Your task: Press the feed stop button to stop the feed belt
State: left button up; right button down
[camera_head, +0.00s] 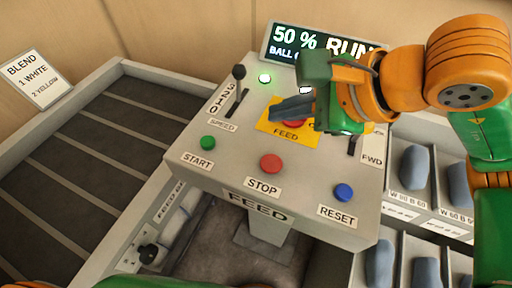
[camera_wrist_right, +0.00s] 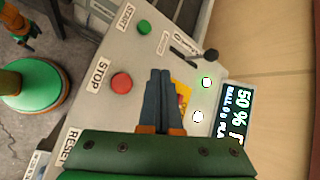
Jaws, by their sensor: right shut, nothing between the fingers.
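The red STOP button (camera_head: 271,163) sits at the front middle of the grey FEED panel (camera_head: 235,180). It also shows in the right wrist view (camera_wrist_right: 121,83), left of the fingers. My right gripper (camera_head: 275,112) is shut and empty. Its dark fingers are above the back middle of the panel, over the yellow plate (camera_head: 266,129), and apart from the STOP button. The fingers and wrist partly hide this plate and a red button (camera_head: 295,124) on it. A small green and orange part of mine at the wrist view's top left may be my left gripper; its jaws are unclear.
The green START button (camera_head: 208,143) and blue RESET button (camera_head: 344,192) flank STOP. A black speed lever (camera_head: 239,73) stands at the back left. The display (camera_head: 292,40) reads 50 % RUN. The slatted belt (camera_head: 85,150) lies left; bins (camera_head: 398,212) stand right.

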jog(key=f, duration=0.2)
jog(key=b, duration=0.7)
send_over(277, 165)
notch_tip(277, 165, down, 7)
jog(key=shift+f, duration=0.1)
pick_arm(q)
notch_tip(277, 165, down, 9)
jog(key=shift+b, duration=0.35)
pick_arm(e)
jog(key=shift+f, duration=0.35)
dwell(0.8)
pick_arm(q)
jog(key=shift+f+b, duration=0.5)
jog(key=shift+b, duration=0.1)
pick_arm(e)
jog(key=shift+f, duration=0.4)
